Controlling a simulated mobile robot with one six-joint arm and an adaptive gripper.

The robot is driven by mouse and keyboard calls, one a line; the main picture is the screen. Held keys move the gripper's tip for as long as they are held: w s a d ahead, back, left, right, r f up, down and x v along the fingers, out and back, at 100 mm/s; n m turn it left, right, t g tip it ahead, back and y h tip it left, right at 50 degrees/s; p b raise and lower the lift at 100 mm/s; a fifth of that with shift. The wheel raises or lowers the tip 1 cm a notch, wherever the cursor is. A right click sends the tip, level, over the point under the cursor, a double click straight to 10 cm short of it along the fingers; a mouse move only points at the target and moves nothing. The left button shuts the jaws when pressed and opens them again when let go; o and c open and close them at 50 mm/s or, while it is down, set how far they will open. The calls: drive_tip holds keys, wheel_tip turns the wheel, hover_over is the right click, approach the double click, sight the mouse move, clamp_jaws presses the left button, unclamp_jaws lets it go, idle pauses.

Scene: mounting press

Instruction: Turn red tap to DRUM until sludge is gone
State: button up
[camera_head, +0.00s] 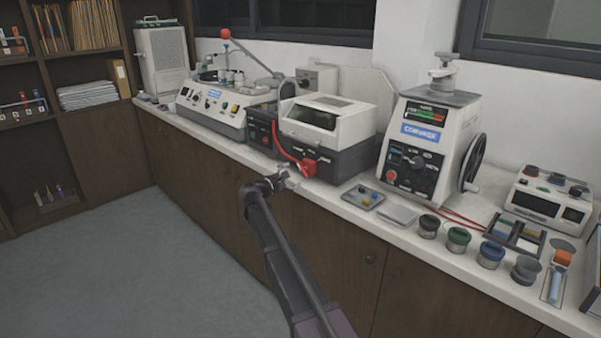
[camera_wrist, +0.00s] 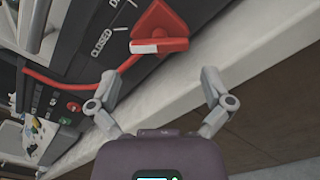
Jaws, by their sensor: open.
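The red tap (camera_head: 308,167) sits on the front of a dark-based machine with a pale lid (camera_head: 326,122). In the wrist view the tap (camera_wrist: 161,22) is a red body with a white-marked bar, near the top centre. The word CLOSED is printed on the dark panel to its left, with another label partly cut off above. My gripper (camera_wrist: 162,84) is open and empty, its two fingers spread below the tap and apart from it. In the head view my gripper (camera_head: 284,181) is just left of the tap, at the counter's front edge. No sludge can be made out.
A red hose (camera_wrist: 66,84) runs from the tap along the panel. The white counter (camera_head: 335,197) holds a grey tray (camera_head: 363,198) to the right, then a Corvack machine (camera_head: 427,140) and several round jars. The floor (camera_head: 150,255) in front is clear.

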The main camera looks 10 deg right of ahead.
sight(304, 169)
drive_tip(key=shift+x, duration=2.15)
drive_tip(key=c, duration=0.9)
